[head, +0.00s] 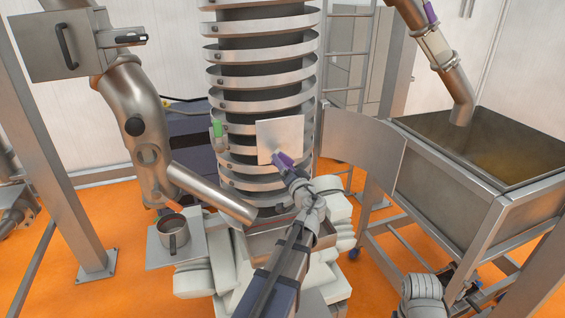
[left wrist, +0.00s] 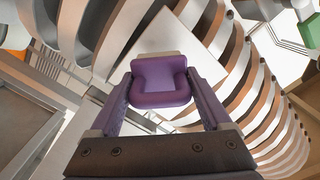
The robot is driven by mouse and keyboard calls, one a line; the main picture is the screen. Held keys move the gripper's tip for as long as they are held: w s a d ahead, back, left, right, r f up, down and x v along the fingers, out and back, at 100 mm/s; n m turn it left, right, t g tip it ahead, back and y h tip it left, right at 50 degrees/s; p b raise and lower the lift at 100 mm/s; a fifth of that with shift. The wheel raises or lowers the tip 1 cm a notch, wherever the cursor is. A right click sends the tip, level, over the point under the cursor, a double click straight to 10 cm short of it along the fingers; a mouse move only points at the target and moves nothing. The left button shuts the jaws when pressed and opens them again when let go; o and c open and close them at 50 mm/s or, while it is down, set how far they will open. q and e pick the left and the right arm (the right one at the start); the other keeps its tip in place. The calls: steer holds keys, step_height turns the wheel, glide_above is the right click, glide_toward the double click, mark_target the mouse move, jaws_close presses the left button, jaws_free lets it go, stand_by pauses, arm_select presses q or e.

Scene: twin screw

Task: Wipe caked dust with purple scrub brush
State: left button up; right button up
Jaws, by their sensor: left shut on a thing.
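The purple scrub brush (head: 283,158) is at the lower right of a pale square plate (head: 278,135), which stands in front of the steel spiral tower. My left gripper (head: 290,170) is shut on the brush. The left wrist view shows the purple brush (left wrist: 160,82) between the two fingers (left wrist: 160,95), with a pale strip at its far edge. The pale plate (left wrist: 150,38) lies just beyond the brush. I cannot tell whether brush and plate touch. No caked dust can be made out on the visible part of the plate. My right gripper does not show.
The spiral tower (head: 262,76) rises behind the plate, with a green part (head: 217,129) on its left. A metal mug (head: 172,233) stands on a small shelf at lower left. White sacks (head: 205,270) lie around the tower base. A steel hopper (head: 445,190) stands at right.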

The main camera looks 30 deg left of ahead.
arm_select(q)
steer(key=shift+v, duration=1.1)
steer(key=v, duration=0.3)
steer(key=shift+w, duration=0.15)
steer(key=shift+x, duration=3.55)
steer(key=shift+x, duration=0.95)
